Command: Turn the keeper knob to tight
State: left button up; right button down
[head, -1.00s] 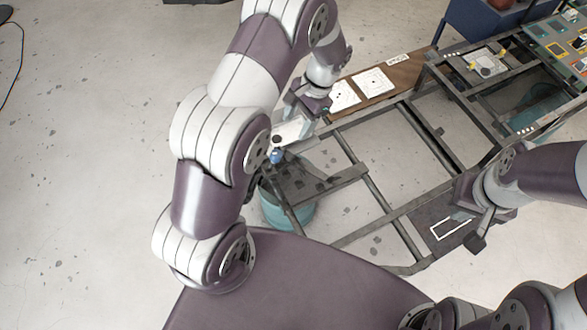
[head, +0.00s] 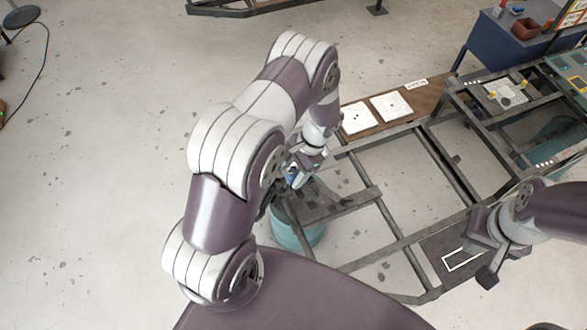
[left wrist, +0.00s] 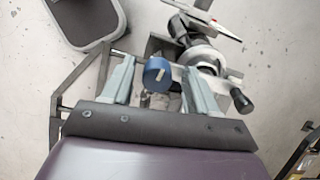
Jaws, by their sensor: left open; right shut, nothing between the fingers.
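The keeper knob is a blue round knob (left wrist: 157,72) with a pale mark on its face, seen in the left wrist view. My left gripper (left wrist: 156,64) is open, its two pale fingers on either side of the knob with visible gaps. In the head view my left gripper (head: 304,166) is over the near-left corner of the metal frame. A small patch of blue shows there (head: 292,178), mostly hidden by my arm and gripper. My right gripper (head: 486,258) is shut and empty at the right, above a dark panel with a white outline.
A dark metal frame (head: 425,238) stretches to the right. A teal cylinder (head: 298,232) stands under its near corner. A wooden board (head: 430,97) with white plates lies behind. In the wrist view, a metal mechanism with a black handle (left wrist: 241,101) is close to the right finger.

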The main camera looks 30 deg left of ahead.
pick_arm(q)
jog(key=shift+d+r, duration=0.1)
jog(key=shift+d, duration=0.1)
jog(key=c, duration=1)
jog(key=shift+c, duration=0.2)
jog(key=shift+m, duration=0.3)
jog(key=m, duration=0.3)
jog(key=shift+a+m, duration=0.1)
jog(key=shift+m, duration=0.3)
jog(key=m+p, duration=0.1)
jog(key=m, duration=0.4)
jog(key=shift+m, duration=0.3)
jog(key=m, duration=0.4)
jog(key=shift+p, duration=0.35)
jog(key=shift+m+p, duration=0.35)
jog(key=shift+m, duration=2.15)
